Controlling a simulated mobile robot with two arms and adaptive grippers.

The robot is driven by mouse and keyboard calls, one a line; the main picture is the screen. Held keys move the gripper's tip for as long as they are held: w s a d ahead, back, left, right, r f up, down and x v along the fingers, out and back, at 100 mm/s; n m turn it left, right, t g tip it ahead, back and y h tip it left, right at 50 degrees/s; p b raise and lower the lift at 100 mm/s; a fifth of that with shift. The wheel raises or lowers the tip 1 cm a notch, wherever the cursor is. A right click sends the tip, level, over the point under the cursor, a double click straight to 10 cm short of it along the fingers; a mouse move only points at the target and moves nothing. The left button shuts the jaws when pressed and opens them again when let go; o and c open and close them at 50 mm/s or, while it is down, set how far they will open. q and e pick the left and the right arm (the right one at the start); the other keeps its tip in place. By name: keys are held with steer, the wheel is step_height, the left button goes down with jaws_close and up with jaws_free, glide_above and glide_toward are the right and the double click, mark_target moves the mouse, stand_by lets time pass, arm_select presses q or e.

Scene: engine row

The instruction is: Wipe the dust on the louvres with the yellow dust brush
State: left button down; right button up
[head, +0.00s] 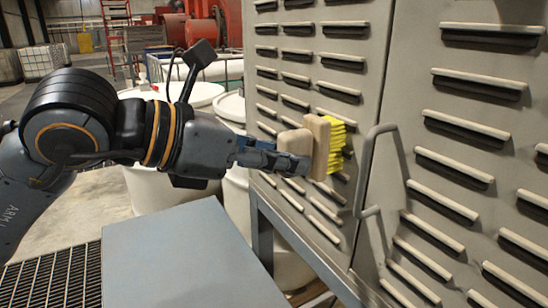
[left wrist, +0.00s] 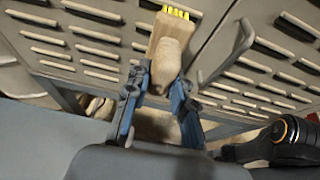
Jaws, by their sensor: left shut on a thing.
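The dust brush has a pale wooden body and handle (head: 318,146) and yellow bristles (head: 337,143). My left gripper (head: 290,160) is shut on its handle and holds it up in front of the grey louvred panel (head: 378,75). The bristles face the louvres (head: 341,93) of the left door, left of the door handle; I cannot tell whether they touch. In the left wrist view the brush (left wrist: 168,48) stands between the two blue-sided fingers, bristles towards the panel. No dust shows clearly on the louvres. My right gripper is not in view.
A bar-shaped door handle (head: 367,170) sticks out just right of the brush. White drums (head: 232,105) stand behind my left arm. A flat grey surface (head: 185,255) lies below the arm, beside a floor grating (head: 55,280). A red ladder (head: 115,30) stands far back.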

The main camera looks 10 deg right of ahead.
arm_select(q)
steer(key=shift+s+a+b, duration=0.35)
steer(key=shift+a+b, duration=0.05)
steer(key=shift+a, duration=0.55)
steer(key=shift+s+a+b, duration=0.3)
steer(key=shift+a+b, duration=0.05)
steer(key=shift+a, duration=0.55)
steer(key=shift+s+a+b, duration=0.35)
steer(key=shift+a+b, duration=0.05)
steer(key=shift+a, duration=0.55)
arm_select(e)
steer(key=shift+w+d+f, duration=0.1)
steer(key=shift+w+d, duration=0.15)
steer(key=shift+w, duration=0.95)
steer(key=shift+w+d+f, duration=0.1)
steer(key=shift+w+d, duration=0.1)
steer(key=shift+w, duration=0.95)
